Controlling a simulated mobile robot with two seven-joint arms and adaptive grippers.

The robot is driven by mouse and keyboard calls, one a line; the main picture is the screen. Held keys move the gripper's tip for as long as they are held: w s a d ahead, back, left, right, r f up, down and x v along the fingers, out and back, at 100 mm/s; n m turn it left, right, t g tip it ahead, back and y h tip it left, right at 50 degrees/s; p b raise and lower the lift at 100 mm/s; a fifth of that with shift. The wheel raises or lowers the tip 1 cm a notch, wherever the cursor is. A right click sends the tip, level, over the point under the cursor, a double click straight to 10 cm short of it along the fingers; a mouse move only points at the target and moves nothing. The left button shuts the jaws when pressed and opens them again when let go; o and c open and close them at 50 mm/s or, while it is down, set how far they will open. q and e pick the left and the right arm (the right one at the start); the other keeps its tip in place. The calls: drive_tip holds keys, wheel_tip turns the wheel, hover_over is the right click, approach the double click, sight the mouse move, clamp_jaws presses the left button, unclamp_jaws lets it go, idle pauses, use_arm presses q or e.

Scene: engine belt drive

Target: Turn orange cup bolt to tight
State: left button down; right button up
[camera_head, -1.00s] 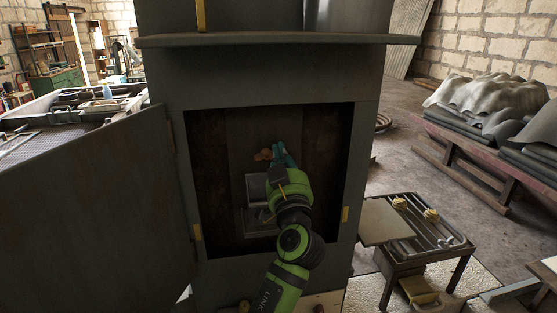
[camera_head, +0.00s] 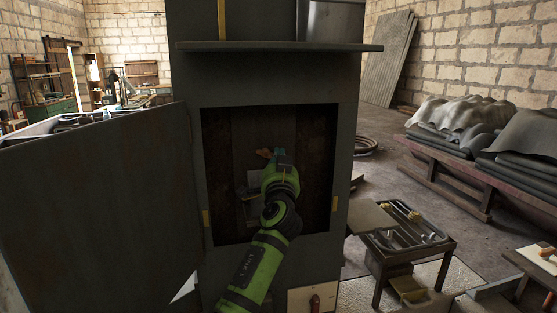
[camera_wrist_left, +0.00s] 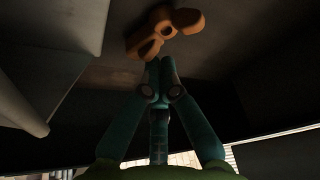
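The orange cup bolt (camera_head: 264,153) is at the back of the dark open cabinet recess, small in the head view. In the left wrist view the orange cup bolt (camera_wrist_left: 162,30) shows large, with rounded lobes and a dark opening. My left gripper (camera_head: 277,156) reaches into the recess, just right of the bolt. In the left wrist view the teal fingers of my left gripper (camera_wrist_left: 160,62) come together at the tips, right beneath the bolt. Whether the tips touch the bolt I cannot tell. My right gripper is not in view.
A grey box-like fitting (camera_head: 250,190) stands in the recess left of my arm. The cabinet door (camera_head: 95,215) hangs open at the left. A small tool table (camera_head: 375,217) stands at the right, with a loaded rack (camera_head: 450,180) behind it.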

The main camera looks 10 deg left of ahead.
use_arm(q)
drive_tip(key=shift+w+f+m, duration=0.1)
drive_tip(key=shift+w+m, duration=0.05)
drive_tip(key=shift+m, duration=0.45)
drive_tip(key=m, duration=0.1)
drive_tip(key=f+m+h+p, duration=0.1)
drive_tip(key=shift+a+m+h, duration=0.1)
drive_tip(key=shift+m+h, duration=0.2)
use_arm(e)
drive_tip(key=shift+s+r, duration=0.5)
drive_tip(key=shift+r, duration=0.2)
use_arm(q)
drive_tip(key=shift+f, duration=0.2)
drive_tip(key=shift+s+a+m+g+p, duration=0.1)
drive_tip(key=shift+s+m+g+p, duration=0.1)
drive_tip(key=shift+m+g+p, duration=0.3)
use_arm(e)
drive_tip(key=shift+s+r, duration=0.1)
use_arm(q)
drive_tip(key=shift+f+m, duration=0.15)
drive_tip(key=shift+m, duration=0.15)
